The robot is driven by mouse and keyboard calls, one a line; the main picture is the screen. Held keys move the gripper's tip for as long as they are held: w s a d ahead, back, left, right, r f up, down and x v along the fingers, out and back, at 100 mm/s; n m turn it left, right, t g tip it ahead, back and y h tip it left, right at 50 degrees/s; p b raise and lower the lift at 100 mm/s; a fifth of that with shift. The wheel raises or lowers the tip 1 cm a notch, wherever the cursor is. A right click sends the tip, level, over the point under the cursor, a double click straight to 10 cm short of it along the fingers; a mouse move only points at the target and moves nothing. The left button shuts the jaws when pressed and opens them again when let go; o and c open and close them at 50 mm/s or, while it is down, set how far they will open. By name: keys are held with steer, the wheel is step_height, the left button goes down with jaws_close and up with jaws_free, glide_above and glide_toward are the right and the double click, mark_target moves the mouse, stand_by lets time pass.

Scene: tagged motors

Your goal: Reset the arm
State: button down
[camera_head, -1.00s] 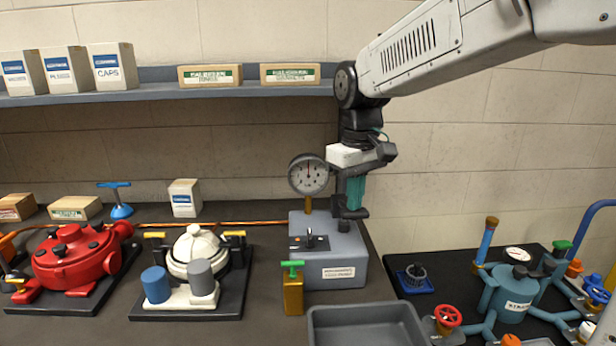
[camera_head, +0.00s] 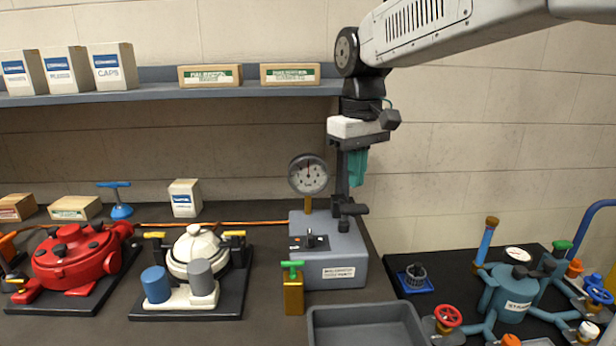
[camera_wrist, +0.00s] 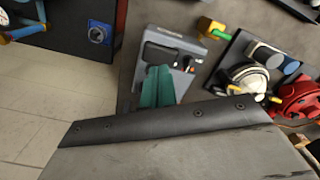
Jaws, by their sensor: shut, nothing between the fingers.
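My gripper (camera_head: 355,184) hangs down in the head view, under my white arm at the upper right. Its teal fingers are together with nothing seen between them, partly hidden by a dark upright. They are above the grey station (camera_head: 333,262), which carries a round gauge (camera_head: 308,174). The teal fingers (camera_wrist: 157,88) also show in the wrist view, in front of the grey station (camera_wrist: 184,47). They look apart from the station's body; whether they touch the upright I cannot tell.
A shelf (camera_head: 160,92) with boxes ends close left of my wrist. A large grey slab (camera_wrist: 180,150) fills the lower wrist view. A red motor (camera_head: 75,258), a white motor (camera_head: 190,255), a gold block (camera_head: 293,293) and a grey tray (camera_head: 365,312) stand below. The wall side at right is open.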

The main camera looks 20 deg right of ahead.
steer(key=s+d+f+m, duration=0.1)
steer(key=s+f, duration=0.2)
steer(key=s, duration=0.5)
steer(key=s+d+f+m+t, duration=0.1)
steer(key=s+f, duration=0.2)
steer(key=s, duration=0.5)
steer(key=s+d+f+m, duration=0.1)
steer(key=s+f, duration=0.2)
steer(key=s, duration=0.5)
steer(key=shift+m, duration=0.4)
